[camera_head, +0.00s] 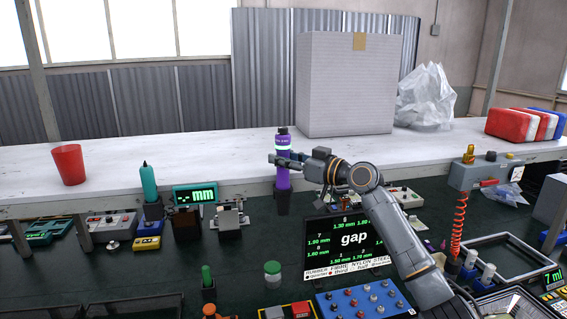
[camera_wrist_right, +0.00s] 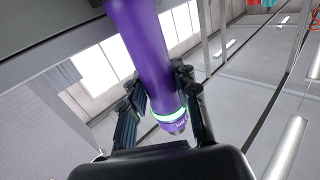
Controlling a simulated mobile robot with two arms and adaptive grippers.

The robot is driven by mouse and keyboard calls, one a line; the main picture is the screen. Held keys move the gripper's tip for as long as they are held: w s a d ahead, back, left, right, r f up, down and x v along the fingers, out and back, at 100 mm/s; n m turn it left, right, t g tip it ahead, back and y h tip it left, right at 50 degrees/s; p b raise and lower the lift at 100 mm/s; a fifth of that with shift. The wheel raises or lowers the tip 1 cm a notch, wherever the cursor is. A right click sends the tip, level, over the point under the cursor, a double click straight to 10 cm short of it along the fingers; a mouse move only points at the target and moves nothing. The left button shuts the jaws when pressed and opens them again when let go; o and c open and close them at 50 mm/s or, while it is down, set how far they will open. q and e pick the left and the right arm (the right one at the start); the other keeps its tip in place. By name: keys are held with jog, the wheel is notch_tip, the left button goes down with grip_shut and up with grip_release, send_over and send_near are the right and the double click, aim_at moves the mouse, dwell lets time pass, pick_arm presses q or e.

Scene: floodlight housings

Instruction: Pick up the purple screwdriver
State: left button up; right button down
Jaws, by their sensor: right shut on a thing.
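The purple screwdriver (camera_head: 283,181) stands upright at the front edge of the white bench, with a dark cap at its top. My right gripper (camera_head: 281,160) comes in from the right and is shut around its upper part. Below the grip, the lower end meets a black holder (camera_head: 283,203); I cannot tell whether it is still inside. In the right wrist view, the purple body (camera_wrist_right: 148,50) with a pale green ring runs between the two fingers of my right gripper (camera_wrist_right: 160,92). My left gripper does not show.
A teal screwdriver (camera_head: 149,183) stands in a holder to the left, beside a teal "mm" display (camera_head: 195,194). A "gap" screen (camera_head: 353,240) stands below my right forearm. A red cup (camera_head: 69,164) and large box (camera_head: 347,85) stand on the white bench (camera_head: 215,150), clear between them.

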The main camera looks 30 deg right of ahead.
notch_tip(320, 180, up, 17)
jog(key=b, duration=0.4)
jog(key=shift+r, duration=0.6)
dwell(0.6)
